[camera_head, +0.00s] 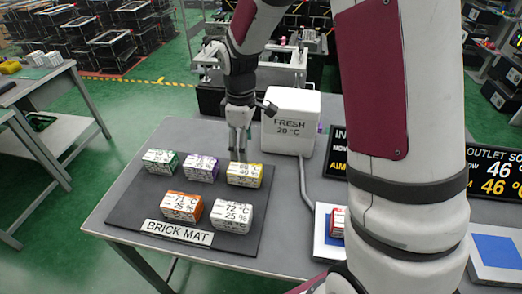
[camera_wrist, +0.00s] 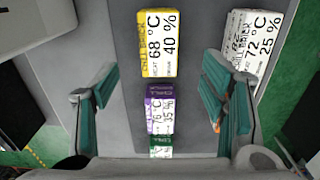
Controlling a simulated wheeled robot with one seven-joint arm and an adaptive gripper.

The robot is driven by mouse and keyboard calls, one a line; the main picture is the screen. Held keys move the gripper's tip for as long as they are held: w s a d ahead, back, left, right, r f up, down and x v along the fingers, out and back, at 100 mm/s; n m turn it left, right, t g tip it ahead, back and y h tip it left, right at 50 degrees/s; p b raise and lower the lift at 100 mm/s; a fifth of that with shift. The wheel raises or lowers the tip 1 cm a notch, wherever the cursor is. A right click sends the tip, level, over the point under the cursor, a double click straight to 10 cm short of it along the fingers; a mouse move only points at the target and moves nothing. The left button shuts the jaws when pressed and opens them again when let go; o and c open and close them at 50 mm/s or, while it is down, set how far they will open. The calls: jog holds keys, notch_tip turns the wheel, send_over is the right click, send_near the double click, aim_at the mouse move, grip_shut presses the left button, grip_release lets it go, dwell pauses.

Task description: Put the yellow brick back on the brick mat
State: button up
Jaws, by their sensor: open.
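The yellow brick (camera_head: 245,175) has a white printed face and rests on the far right part of the dark brick mat (camera_head: 130,203). In the wrist view the yellow brick (camera_wrist: 158,44) lies ahead of the fingertips, its label reading 68 °C and 40 %. My gripper (camera_head: 238,150) is above the table just behind the yellow brick, pointing down. In the wrist view my gripper (camera_wrist: 159,82) has its teal-padded fingers wide apart with nothing held between them. The yellow brick is clear of both fingers.
Green (camera_head: 160,162), purple (camera_head: 201,168), orange (camera_head: 182,206) and white (camera_head: 232,215) bricks share the mat. A white box marked FRESH (camera_head: 291,121) stands behind, right of my gripper. A red brick (camera_head: 337,222) sits on a pad, partly behind my arm.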

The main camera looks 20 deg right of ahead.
jog(key=s+r+m+t, duration=0.2)
jog(key=s+r+m, duration=0.2)
jog(key=s+r, duration=0.7)
jog(key=s+r+m+t, duration=0.1)
jog(key=s+r+m, duration=0.2)
jog(key=s, duration=0.4)
jog(key=s+r+m+t, duration=0.1)
jog(key=s+r+m, duration=0.2)
jog(key=s, duration=0.4)
jog(key=shift+r+m, duration=0.3)
jog(key=shift+r, duration=0.5)
